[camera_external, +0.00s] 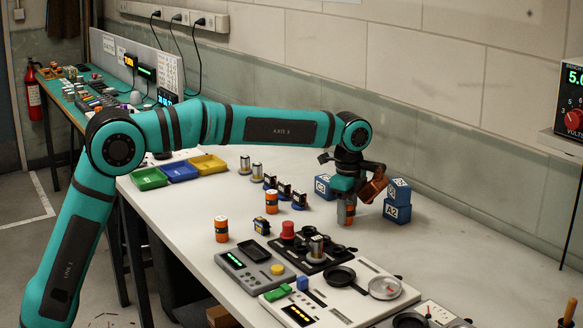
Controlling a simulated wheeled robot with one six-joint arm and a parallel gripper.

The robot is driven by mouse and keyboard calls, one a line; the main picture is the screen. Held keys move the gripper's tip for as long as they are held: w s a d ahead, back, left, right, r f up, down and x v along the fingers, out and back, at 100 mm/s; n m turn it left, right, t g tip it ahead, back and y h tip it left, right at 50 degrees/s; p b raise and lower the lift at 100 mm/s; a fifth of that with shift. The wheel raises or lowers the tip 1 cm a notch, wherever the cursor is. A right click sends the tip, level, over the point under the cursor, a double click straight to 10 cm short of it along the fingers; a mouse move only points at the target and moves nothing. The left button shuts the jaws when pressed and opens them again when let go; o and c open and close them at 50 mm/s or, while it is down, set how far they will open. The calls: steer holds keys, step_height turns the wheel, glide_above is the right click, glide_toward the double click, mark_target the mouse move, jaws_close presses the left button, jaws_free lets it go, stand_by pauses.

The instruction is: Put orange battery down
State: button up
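My gripper (346,207) points straight down over the white bench top, left of the blue blocks. It is shut on an orange battery (347,216), whose orange lower part shows between the fingers. The upper part is hidden by the fingers. The battery is upright, with its bottom at or just above the bench; I cannot tell whether it touches. Two similar orange batteries stand upright on the bench to the left, one farther back (272,202) and one nearer (221,231).
Blue lettered blocks (397,211) stand close right of my gripper. A black tray (312,259) with a red knob, a grey device (252,269) and a white panel (340,300) lie in front. Green, blue and yellow bins (181,172) are back left. Bare bench lies around the gripper's left.

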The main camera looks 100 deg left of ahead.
steer(key=shift+o, duration=0.9)
step_height(320, 180, up, 12)
steer(key=shift+r, duration=0.15)
